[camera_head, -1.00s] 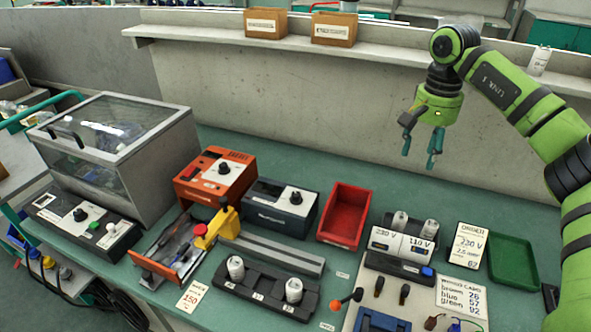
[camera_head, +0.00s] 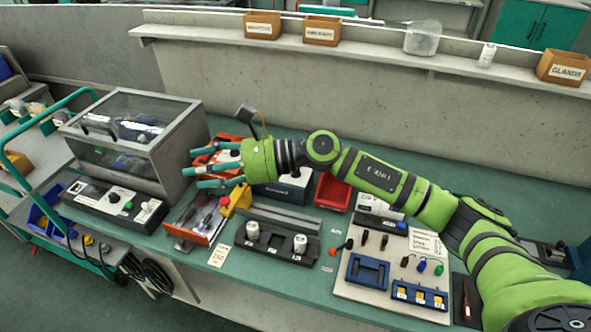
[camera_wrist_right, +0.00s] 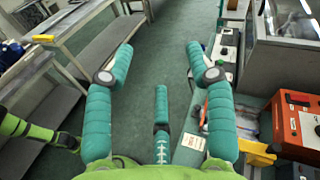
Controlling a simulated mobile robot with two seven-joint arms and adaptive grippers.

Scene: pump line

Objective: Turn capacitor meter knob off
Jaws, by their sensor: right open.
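Two instrument boxes stand side by side in the head view: an orange one (camera_head: 224,137) and a dark blue-grey one (camera_head: 285,192). I cannot read which is the capacitor meter. My right gripper (camera_head: 196,169) reaches left across them, its three teal fingers spread and empty above the orange box's front left. The hand and arm cover much of both boxes and their knobs. My left gripper is out of view.
A clear-lidded case (camera_head: 136,122) with a control panel (camera_head: 112,203) in front stands left. An open orange tool tray (camera_head: 196,219), a yellow clamp (camera_head: 238,199), a red bin (camera_head: 332,193) and a dark two-cylinder holder (camera_head: 275,245) are nearby. A shelf runs behind.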

